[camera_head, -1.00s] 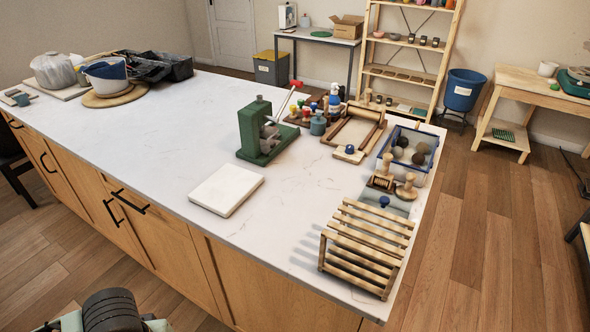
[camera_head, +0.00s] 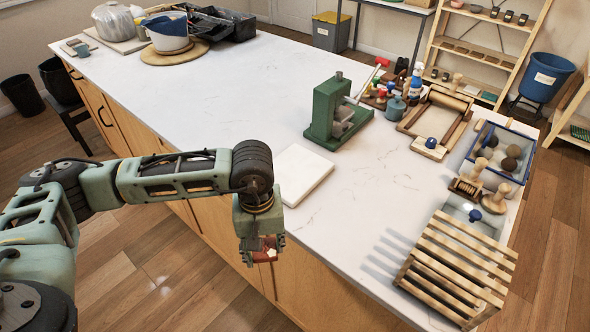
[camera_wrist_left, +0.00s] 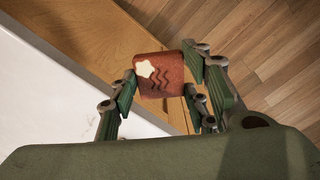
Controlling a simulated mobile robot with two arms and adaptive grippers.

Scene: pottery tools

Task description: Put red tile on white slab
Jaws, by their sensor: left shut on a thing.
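My left gripper (camera_head: 262,252) is shut on the red tile (camera_head: 265,256) and holds it in front of the counter's front edge, beside the cabinet front. In the left wrist view the red tile (camera_wrist_left: 160,76) shows a pale star-like mark and dark wavy lines, between the fingers of the gripper (camera_wrist_left: 166,90). The white slab (camera_head: 303,172) lies flat on the counter, behind and to the right of the gripper. My forearm hides part of its left side. My right gripper is not in view.
A green press (camera_head: 335,112) stands behind the slab. A slatted wooden rack (camera_head: 455,265) stands at the counter's right front. A blue-rimmed tray (camera_head: 526,132) and wooden tools are at the right. The counter (camera_head: 245,85) left of the press is clear.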

